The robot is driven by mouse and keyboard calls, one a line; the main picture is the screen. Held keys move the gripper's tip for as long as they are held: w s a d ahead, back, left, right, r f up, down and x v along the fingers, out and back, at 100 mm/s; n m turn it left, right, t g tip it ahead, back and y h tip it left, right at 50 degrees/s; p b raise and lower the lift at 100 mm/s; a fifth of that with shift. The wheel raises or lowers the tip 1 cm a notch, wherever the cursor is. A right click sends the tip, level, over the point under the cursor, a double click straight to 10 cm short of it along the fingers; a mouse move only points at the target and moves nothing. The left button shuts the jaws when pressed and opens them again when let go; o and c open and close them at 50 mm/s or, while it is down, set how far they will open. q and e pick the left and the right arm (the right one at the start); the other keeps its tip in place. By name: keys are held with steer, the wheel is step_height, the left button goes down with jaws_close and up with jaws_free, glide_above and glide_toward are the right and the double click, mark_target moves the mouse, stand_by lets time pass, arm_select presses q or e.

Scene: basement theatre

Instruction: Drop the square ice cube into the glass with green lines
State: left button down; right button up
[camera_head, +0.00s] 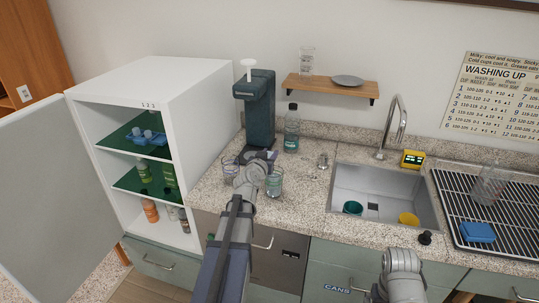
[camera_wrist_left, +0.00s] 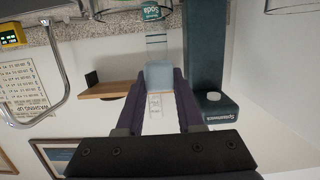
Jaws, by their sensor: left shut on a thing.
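My left gripper (camera_head: 262,158) is above the counter in front of the dark teal soda machine. In the left wrist view the gripper (camera_wrist_left: 158,82) is shut on a pale blue square ice cube (camera_wrist_left: 159,75), which sits between the fingertips. The cube cannot be made out in the head view. A clear glass with greenish marks (camera_head: 275,184) stands on the counter just right of and below the gripper. Another clear glass (camera_head: 230,167), with bluish marks, stands to its left. The arm partly hides the space between them. My right gripper is outside the view.
The soda machine (camera_head: 256,108) and a soda bottle (camera_head: 291,130) stand behind the gripper. An open white fridge (camera_head: 165,85) is at left. A sink (camera_head: 380,185) and drying rack (camera_head: 485,205) are at right. The counter between glasses and sink is mostly clear.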

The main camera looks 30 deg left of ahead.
arm_select(q)
steer(key=shift+c, duration=2.3)
jaws_free()
steer(key=p+v, duration=0.1)
steer(key=v, duration=0.7)
steer(key=shift+p, duration=0.3)
steer(key=shift+w+a, duration=0.1)
steer(key=b+x, duration=0.1)
steer(key=x, duration=0.7)
steer(key=shift+w+f+b, duration=0.1)
steer(key=shift+w+b, duration=0.2)
steer(key=shift+b, duration=0.1)
steer(key=shift+s+r+p, duration=0.25)
steer(key=shift+r+p, duration=0.35)
steer(key=shift+r, duration=0.05)
steer(key=shift+s+r+p, duration=0.2)
steer(key=shift+r+p, duration=0.4)
steer(key=shift+f, duration=0.1)
